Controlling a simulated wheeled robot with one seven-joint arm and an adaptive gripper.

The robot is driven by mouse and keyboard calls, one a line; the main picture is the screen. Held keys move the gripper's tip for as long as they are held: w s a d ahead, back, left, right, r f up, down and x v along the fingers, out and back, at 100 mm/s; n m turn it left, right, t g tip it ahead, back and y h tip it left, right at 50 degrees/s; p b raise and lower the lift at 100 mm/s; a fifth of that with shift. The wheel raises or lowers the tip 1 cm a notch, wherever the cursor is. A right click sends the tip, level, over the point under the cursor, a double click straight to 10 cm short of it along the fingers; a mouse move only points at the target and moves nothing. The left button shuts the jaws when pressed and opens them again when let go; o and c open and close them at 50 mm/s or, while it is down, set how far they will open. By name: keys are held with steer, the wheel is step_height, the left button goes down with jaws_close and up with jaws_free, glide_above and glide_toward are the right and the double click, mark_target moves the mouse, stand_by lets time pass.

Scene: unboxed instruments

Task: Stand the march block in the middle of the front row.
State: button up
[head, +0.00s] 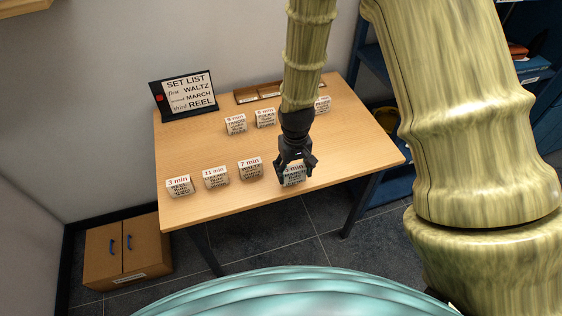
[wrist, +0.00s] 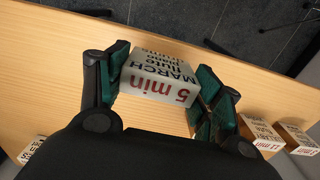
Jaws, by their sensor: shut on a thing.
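The march block (head: 293,176) is a white-faced block at the right end of the near row on the wooden table. My gripper (head: 295,163) reaches down over it from above and is shut on it. In the wrist view the march block (wrist: 160,78) sits between the two green-padded fingers of my gripper (wrist: 163,84); it reads "5 min MARCH flute piano". I cannot tell whether its base touches the table. To its left in the near row stand the waltz block (head: 250,169), a block marked 11 min (head: 216,178) and the reel block (head: 179,187).
A set list sign (head: 188,94) at the back left reads first waltz, second march, third reel. Blocks stand in a back row: one at left (head: 236,124), one beside it (head: 265,118), one at right (head: 322,104). A wooden tray (head: 246,98) lies behind. Bare table (head: 205,145) separates the rows.

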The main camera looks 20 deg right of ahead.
steer(key=s+d+r+b, duration=0.3)
steer(key=s+d, duration=0.1)
steer(key=s, duration=0.2)
steer(key=w+a+p, duration=0.1)
steer(key=w, duration=0.3)
steer(key=w+a+f+p, duration=0.1)
steer(key=w+a, duration=0.1)
steer(key=w, duration=0.3)
steer(key=w+a+p, duration=0.1)
steer(key=w, duration=0.4)
steer(key=shift+a+f+p, duration=0.2)
steer(key=shift+f+p, duration=0.1)
steer(key=shift+f, duration=0.05)
steer(key=shift+w+f+p, duration=0.15)
steer(key=shift+f+p, duration=0.5)
steer(key=shift+f, duration=1.15)
steer(key=shift+f, duration=0.1)
steer(key=o, duration=1)
steer(key=shift+r+b, duration=1.45)
steer(key=shift+r, duration=4.65)
